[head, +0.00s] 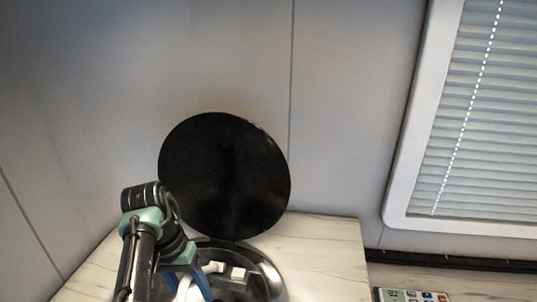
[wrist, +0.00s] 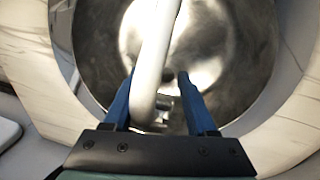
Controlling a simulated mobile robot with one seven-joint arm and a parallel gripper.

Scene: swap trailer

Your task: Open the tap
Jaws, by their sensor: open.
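The tap (wrist: 152,60) shows in the wrist view as a smooth white curved tube. It crosses the steel sink basin (wrist: 225,50) from the top of the picture and bends near the gripper. My gripper (wrist: 157,76) is open, with one blue finger on each side of the white tube. I cannot tell whether either finger touches it. A small shiny metal part (wrist: 163,104) lies between the fingers, partly hidden by the tube. In the head view my arm covers much of the sink (head: 268,272), and the white parts there are only partly visible.
A round black disc (head: 225,175) stands upright behind the sink against the wall. The pale marbled counter (head: 325,260) is clear to the right of the sink. A window with blinds (head: 470,120) is at the right, and a coloured panel (head: 412,295) lies below it.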

